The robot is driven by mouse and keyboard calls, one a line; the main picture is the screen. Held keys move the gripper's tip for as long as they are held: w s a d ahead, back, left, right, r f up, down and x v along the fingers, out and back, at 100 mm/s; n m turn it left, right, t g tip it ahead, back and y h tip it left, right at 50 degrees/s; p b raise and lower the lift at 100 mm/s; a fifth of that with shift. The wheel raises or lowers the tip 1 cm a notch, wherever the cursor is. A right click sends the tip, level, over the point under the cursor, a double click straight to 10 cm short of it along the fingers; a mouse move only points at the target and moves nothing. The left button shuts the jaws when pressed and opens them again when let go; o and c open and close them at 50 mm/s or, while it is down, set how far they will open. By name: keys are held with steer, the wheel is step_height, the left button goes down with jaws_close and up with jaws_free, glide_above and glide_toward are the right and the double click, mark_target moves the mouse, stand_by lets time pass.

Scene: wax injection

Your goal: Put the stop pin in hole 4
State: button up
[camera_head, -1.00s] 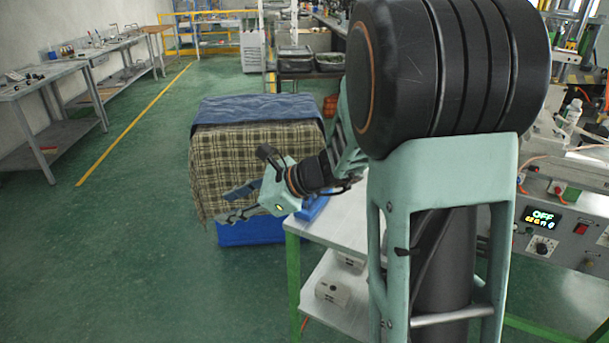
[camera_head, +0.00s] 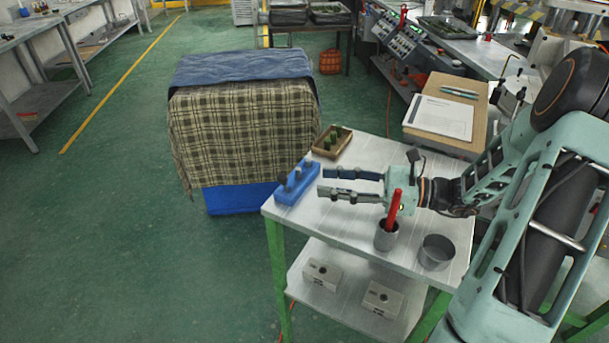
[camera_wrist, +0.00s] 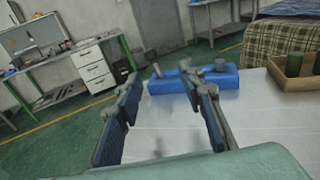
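A blue block (camera_head: 300,186) with several grey pins standing in it is at the left edge of the white table (camera_head: 345,218). The block also shows in the wrist view (camera_wrist: 222,82). There, a dark-headed pin (camera_wrist: 152,60) stands tilted in the picture at the block's left end. I cannot tell which of these is the stop pin, nor make out hole 4 or any number. My gripper (camera_head: 322,182) is open and empty, just right of the block, its fingers pointing at it. In the wrist view the block lies beyond my spread fingertips (camera_wrist: 162,80).
A wooden tray (camera_head: 327,156) with green pieces stands behind the block. A grey cup (camera_head: 386,238) with a red-handled tool (camera_head: 394,207) and a grey bowl (camera_head: 437,252) stand nearer the front. A cloth-covered stack (camera_head: 245,135) is left of the table.

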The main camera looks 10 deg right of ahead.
mark_target(288, 187)
steer(key=shift+d+r, duration=0.2)
steer(key=shift+d, duration=0.05)
steer(key=shift+a+r+y, duration=0.1)
steer(key=shift+y, duration=0.2)
steer(key=x, duration=1)
steer(key=shift+a+r, duration=0.15)
steer(key=shift+a, duration=0.25)
steer(key=shift+c, duration=0.6)
jaws_close()
